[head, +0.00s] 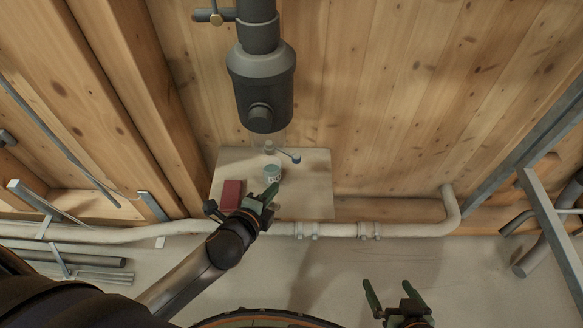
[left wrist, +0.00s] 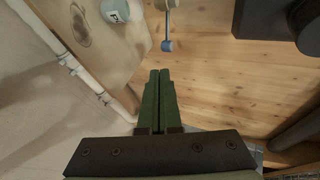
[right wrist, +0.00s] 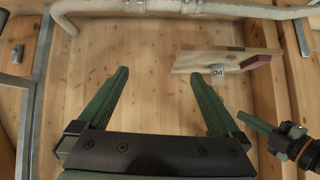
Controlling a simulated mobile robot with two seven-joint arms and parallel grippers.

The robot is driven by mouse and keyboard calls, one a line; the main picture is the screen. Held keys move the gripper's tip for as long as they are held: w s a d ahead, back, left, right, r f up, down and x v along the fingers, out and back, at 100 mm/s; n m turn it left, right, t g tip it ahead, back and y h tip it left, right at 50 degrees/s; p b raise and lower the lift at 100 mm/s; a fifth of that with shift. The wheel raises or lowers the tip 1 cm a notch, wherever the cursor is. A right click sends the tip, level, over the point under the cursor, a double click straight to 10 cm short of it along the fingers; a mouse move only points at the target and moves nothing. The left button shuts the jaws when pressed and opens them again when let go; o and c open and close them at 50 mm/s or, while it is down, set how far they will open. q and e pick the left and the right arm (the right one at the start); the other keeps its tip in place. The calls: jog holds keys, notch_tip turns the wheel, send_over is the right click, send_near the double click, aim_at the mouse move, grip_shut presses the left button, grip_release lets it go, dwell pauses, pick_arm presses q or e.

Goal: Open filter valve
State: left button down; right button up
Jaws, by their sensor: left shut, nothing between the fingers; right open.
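The dark grey filter housing (head: 262,90) hangs on a vertical pipe, with a clear part below it. Under it is a small valve whose thin lever (head: 286,153) has a blue tip (head: 296,158), pointing right and slightly down. In the left wrist view the lever (left wrist: 167,28) and its blue tip (left wrist: 167,46) show beyond my fingers. My left gripper (head: 270,194) is shut and empty, apart from the lever and nearer to me, in front of the wooden shelf. My right gripper (head: 389,287) is open and empty, low and far from the valve.
The wooden shelf (head: 312,190) below the filter holds a pale labelled cup (head: 272,174) and a red box (head: 231,195). A white pipe (head: 400,231) runs along the wall below it. Another valve with a brass part (head: 216,18) is at the top.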

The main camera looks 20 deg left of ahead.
pick_arm(q)
jog(key=b, duration=0.3)
send_near(295, 161)
notch_tip(295, 161, down, 3)
jog(key=w, duration=0.5)
jog(key=shift+w+d+f, duration=0.15)
jog(key=shift+w+d, duration=0.1)
jog(key=shift+w, duration=0.15)
pick_arm(e)
jog(key=w+d+r+t, duration=0.1)
jog(key=w+r+t, duration=0.2)
jog(key=w+r, duration=0.1)
jog(key=shift+w+r+n, duration=0.3)
jog(key=shift+w+r, duration=0.05)
pick_arm(q)
jog(key=shift+w+d+p, duration=0.3)
jog(key=shift+w, duration=0.2)
jog(key=shift+w+d+p, duration=0.25)
jog(key=shift+w, duration=0.3)
pick_arm(e)
jog(key=s+f+g, duration=0.3)
jog(key=s+f, duration=0.2)
jog(key=f, duration=0.1)
jog(key=shift+f+m, duration=0.4)
pick_arm(q)
jog(key=shift+s, duration=0.1)
pick_arm(e)
jog(key=shift+a+r, duration=0.1)
